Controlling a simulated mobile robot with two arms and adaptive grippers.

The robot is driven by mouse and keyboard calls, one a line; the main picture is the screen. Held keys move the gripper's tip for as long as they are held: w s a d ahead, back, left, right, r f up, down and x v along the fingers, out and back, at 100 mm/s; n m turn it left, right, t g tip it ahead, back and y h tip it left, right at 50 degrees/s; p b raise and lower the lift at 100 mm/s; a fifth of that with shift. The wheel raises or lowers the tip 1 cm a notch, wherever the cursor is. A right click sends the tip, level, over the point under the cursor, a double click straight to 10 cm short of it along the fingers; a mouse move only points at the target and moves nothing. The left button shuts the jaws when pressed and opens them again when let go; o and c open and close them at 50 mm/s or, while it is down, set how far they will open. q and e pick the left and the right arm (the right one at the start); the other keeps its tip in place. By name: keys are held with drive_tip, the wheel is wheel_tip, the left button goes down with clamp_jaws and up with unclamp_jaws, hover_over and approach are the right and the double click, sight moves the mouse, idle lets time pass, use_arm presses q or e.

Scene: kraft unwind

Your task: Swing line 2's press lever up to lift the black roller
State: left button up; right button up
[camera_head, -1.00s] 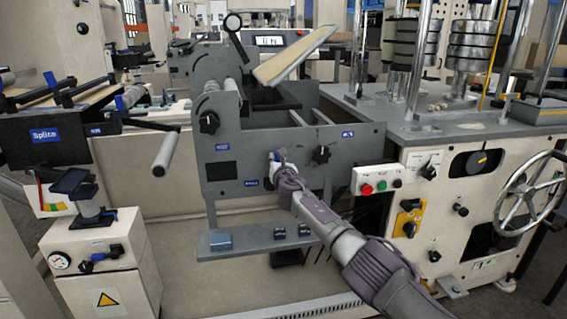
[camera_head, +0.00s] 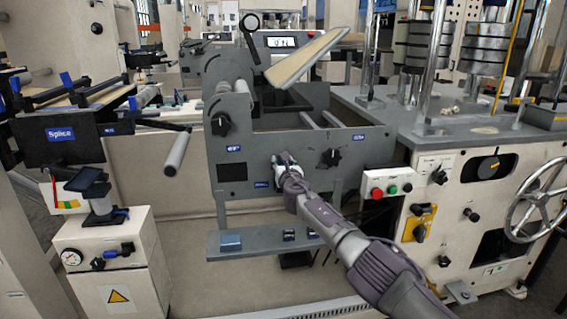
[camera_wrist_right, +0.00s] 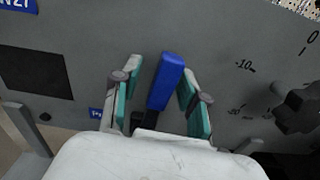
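A blue lever handle (camera_wrist_right: 166,82) stands out from the grey machine panel (camera_wrist_right: 225,45) in the right wrist view, tilted slightly right, its dark base low between my fingers. My right gripper (camera_wrist_right: 158,98) is open around it, with a teal-padded finger on each side. A gap shows left of the handle; the right finger is closer to it. In the head view my right gripper (camera_head: 284,160) is at the panel's front and hides the lever. A dark roller-like part (camera_head: 285,101) lies inside the grey frame; I cannot tell if it is the black roller. My left gripper is out of view.
A black knob (camera_head: 331,157) is right of the gripper, beside a button box (camera_head: 388,183). A grey shelf (camera_head: 262,243) runs below. A grey bar (camera_head: 177,153) juts out at left.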

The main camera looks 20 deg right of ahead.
drive_tip(key=shift+s, duration=0.1)
drive_tip(key=shift+s, duration=0.1)
drive_tip(key=v, duration=1.1)
drive_tip(key=shift+s+a, duration=0.2)
drive_tip(key=shift+s, duration=0.1)
idle(0.3)
